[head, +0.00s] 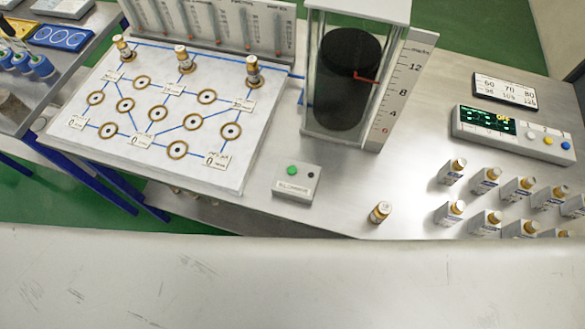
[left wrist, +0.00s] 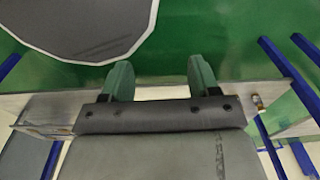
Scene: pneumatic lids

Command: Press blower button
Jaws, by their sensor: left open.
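The blower box (head: 296,184) is a small grey box on the metal table in the head view. It carries a green button (head: 292,170) at its top left and a small dark spot at its top right. Its front label is too small to read surely. My left gripper (left wrist: 158,75) shows only in the left wrist view. Its two green fingers are apart with nothing between them. The green floor lies behind them, and the blower box is not in that view. My right gripper is in neither view.
A white board (head: 160,125) with ringed holes and several capped vials lies left of the box. A clear cylinder chamber (head: 352,75) with a scale stands behind it. A lone vial (head: 380,212), several vial blocks (head: 488,180) and a display console (head: 513,133) are to the right.

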